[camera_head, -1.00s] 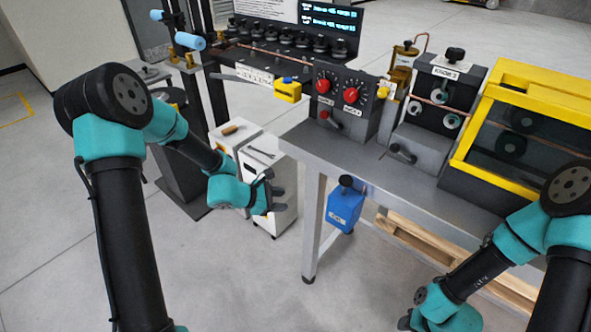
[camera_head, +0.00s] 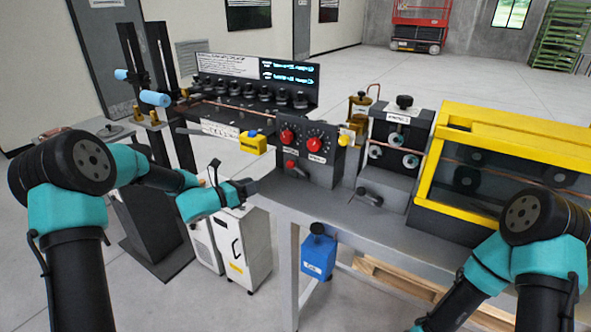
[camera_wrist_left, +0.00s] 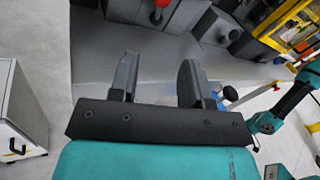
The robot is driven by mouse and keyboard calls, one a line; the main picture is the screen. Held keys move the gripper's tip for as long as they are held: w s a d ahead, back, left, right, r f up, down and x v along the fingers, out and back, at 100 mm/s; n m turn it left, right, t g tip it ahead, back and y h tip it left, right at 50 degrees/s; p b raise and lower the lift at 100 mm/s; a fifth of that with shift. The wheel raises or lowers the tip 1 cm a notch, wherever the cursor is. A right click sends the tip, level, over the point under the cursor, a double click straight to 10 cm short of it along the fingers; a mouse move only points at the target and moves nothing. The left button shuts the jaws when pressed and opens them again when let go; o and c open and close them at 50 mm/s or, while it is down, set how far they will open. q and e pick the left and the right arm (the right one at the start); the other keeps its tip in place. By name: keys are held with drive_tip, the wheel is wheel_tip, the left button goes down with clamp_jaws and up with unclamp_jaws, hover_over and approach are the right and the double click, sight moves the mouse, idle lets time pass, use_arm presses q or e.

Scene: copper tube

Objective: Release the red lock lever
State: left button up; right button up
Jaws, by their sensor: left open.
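A small red lever (camera_head: 291,165) sits low on the front of the dark control box (camera_head: 306,172), below two red round knobs (camera_head: 287,136). A red part (camera_wrist_left: 161,4), probably this lever, is cut by the top edge of the left wrist view. My left gripper (camera_head: 246,187) is in front of the bench's left end, left of and below the lever, touching nothing. In the left wrist view its two fingers (camera_wrist_left: 155,80) are wide apart with nothing between them. My right arm runs off the bottom right of the head view; I cannot make out its fingers.
A yellow block (camera_head: 253,144) is just left of the control box. The grey bench top (camera_head: 330,207) continues right to a roller unit (camera_head: 396,155) and a yellow-framed enclosure (camera_head: 500,215). A white cabinet (camera_head: 245,252) stands below my left gripper; a blue box (camera_head: 318,258) hangs under the bench.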

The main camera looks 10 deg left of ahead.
sight(296, 169)
use_arm(q)
drive_tip(key=x, duration=1.7)
drive_tip(key=shift+w+d+f, duration=0.1)
drive_tip(key=shift+d+f, duration=0.05)
drive_tip(key=shift+d, duration=0.05)
clamp_jaws()
